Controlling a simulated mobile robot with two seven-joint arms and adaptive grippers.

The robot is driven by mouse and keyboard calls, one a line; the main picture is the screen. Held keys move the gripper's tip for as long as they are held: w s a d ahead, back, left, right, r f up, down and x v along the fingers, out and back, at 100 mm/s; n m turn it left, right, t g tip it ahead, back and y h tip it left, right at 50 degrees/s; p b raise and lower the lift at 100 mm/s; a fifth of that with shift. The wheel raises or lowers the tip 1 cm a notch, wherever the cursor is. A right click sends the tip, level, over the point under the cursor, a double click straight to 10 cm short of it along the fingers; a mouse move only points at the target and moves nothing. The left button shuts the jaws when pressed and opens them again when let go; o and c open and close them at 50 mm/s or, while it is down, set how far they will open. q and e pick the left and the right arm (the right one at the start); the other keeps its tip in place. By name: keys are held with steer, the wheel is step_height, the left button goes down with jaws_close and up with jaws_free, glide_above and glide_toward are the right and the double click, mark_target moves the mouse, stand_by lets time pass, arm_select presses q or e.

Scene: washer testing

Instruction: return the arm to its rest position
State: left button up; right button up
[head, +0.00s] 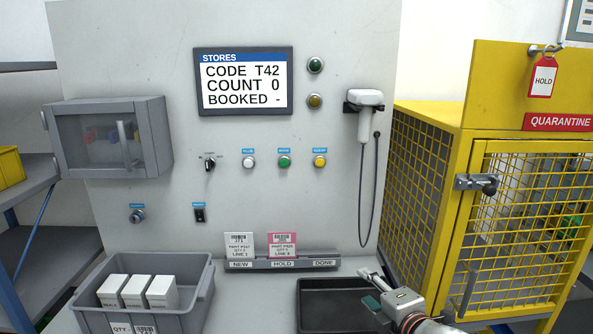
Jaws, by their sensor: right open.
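My right gripper (366,287) is in the lower right of the head view, with its arm coming in from the bottom edge. It is open, and nothing shows between its fingers. It is over or beside the right end of a black tray (325,284); I cannot tell its height above it. My left gripper is not in view.
A grey bin (200,305) with several white boxes (162,292) stands at the lower left. A card rack (282,263) holds a white and a pink card. A scanner (365,98) hangs on the panel. The yellow quarantine cage (480,88) stands close on the right.

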steer(key=s+d+f+m+g, duration=0.1)
steer(key=s+f+m, duration=0.4)
steer(key=f, duration=0.4)
steer(key=s+d+f+m+g, duration=0.1)
steer(key=s+f+m, duration=0.35)
steer(key=f, duration=0.55)
steer(key=s+d+f+m, duration=0.1)
steer(key=s+f+m, duration=0.3)
steer(key=s, duration=0.5)
steer(key=s+d+f+m+g+h, duration=0.1)
steer(key=s+f+m, duration=0.3)
steer(key=s+f, duration=0.5)
steer(key=shift+s+d+f, duration=0.15)
steer(key=shift+d+f, duration=0.15)
steer(key=shift+d, duration=0.5)
